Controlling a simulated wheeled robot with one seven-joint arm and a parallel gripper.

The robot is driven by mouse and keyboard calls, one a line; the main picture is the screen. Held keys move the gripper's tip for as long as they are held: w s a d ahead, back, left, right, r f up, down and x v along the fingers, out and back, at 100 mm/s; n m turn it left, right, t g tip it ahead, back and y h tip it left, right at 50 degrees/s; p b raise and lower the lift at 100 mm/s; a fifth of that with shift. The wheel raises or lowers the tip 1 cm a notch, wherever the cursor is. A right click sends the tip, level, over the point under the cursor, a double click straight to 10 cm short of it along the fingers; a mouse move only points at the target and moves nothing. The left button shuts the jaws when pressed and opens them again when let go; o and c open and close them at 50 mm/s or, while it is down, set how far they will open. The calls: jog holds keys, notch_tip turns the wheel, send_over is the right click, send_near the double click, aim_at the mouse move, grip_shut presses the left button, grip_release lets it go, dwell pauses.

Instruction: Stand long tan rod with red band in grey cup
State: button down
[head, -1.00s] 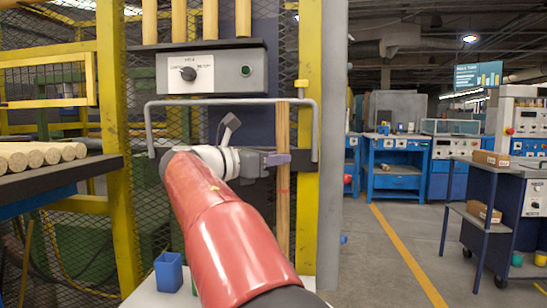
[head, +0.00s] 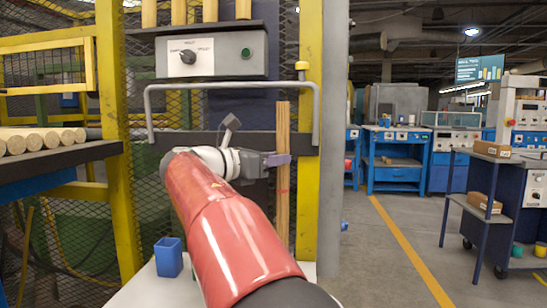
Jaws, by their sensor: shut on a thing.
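A long tan rod (head: 283,205) stands upright in the head view, with a thin reddish mark partway down it. My gripper (head: 278,160) is shut on the rod's upper part, and the rod's top end sticks up above the jaws. The rod's lower end is hidden behind my red arm. No grey cup can be made out; my arm covers much of the white surface (head: 150,290) below.
A blue cup (head: 168,258) stands on the white surface, left of my arm. A grey handle bar (head: 230,86) and a control box (head: 210,55) are behind the gripper. A yellow post (head: 308,200) is just right of the rod. Open floor lies further right.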

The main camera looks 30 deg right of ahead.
jog(key=shift+f+b, duration=0.75)
jog(key=shift+f, duration=0.55)
jog(key=shift+f, duration=0.1)
grip_release()
dwell(0.8)
jog(key=s+a, duration=0.1)
jog(key=a, duration=0.6)
jog(key=shift+s+a, duration=0.3)
jog(key=shift+a, duration=0.1)
jog(key=s+a+p, duration=0.1)
jog(key=a+p, duration=0.4)
jog(key=a, duration=0.3)
jog(key=shift+s+a, duration=0.35)
jog(key=shift+a, duration=0.05)
dwell(0.6)
